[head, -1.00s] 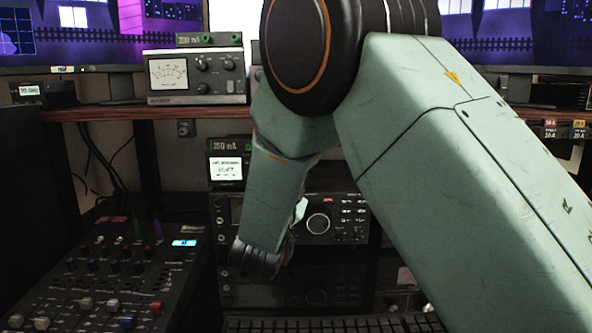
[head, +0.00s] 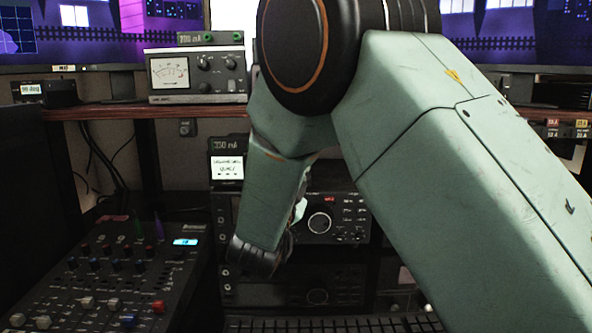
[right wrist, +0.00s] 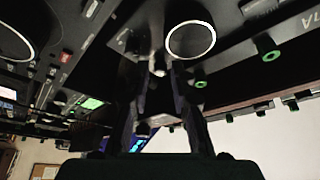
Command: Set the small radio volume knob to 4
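The dark radio with a large white-ringed dial (head: 319,222) stands under the shelf in the head view. My right arm reaches down in front of its left part, and my right gripper and the small knobs there are hidden behind my wrist. In the right wrist view, the two dark fingers of my right gripper (right wrist: 157,66) point at a dark panel. A small pale knob-like part (right wrist: 159,70) shows around the fingertips. I cannot tell if they touch it. A large white-ringed knob (right wrist: 190,41) is just beyond them. No number setting is readable. My left gripper is not in view.
A mixer (head: 112,262) with several knobs lies at the lower left. An analog meter box (head: 195,76) stands on the wooden shelf (head: 92,113). A small display unit (head: 227,168) sits above the radio's left end. A keyboard (head: 280,325) lies at the bottom edge.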

